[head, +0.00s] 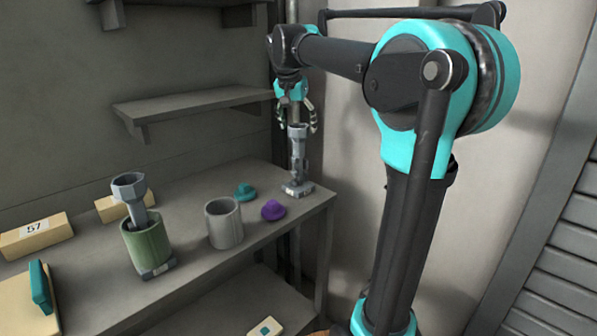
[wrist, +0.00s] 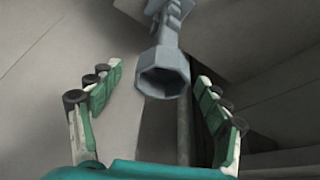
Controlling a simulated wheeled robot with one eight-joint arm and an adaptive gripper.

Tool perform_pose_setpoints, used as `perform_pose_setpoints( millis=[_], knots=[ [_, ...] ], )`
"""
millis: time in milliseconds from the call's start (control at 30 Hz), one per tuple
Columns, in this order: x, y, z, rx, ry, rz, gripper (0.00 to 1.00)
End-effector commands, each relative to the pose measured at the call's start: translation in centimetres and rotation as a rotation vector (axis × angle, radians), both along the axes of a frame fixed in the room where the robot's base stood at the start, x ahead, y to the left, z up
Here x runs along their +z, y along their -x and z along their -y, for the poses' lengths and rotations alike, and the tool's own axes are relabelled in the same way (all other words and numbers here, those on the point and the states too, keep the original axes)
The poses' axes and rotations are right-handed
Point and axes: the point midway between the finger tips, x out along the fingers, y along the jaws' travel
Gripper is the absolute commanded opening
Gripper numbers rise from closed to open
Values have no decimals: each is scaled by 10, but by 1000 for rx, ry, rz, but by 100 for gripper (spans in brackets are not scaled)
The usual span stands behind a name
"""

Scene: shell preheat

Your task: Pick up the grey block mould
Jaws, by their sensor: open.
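A tall grey block mould (head: 298,160) with a flared hexagonal cup top stands upright near the right end of the bench, on a small flat base with a pale label. My gripper (head: 298,124) is above it, pointing down, its fingers open on either side of the cup top. In the wrist view the hexagonal mouth of the mould (wrist: 163,76) lies between the two open fingers of my gripper (wrist: 158,77), with a gap visible on both sides. Its lower shaft runs away toward the top of that view, and its base is cut off there.
A grey cylinder (head: 224,225), a teal knob-like piece (head: 245,192) and a purple one (head: 273,210) stand left of the mould. A green cylinder (head: 147,245) holds another grey hexagonal-topped piece (head: 131,190). Yellow blocks (head: 36,236) lie farther left. A wall shelf (head: 195,103) hangs behind.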

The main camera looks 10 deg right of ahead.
Motion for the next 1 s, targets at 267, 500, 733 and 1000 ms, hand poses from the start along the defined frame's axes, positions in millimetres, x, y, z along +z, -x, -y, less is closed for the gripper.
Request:
perform_pose_setpoints(
  millis=[267,500,733,1000],
  knots=[
    [-19,-7,4,0,0,0,77],
    [-48,-22,9,-1,0,0,77],
    [-61,-27,12,0,1,0,77],
    [-61,-27,12,0,0,0,64]
  ],
)
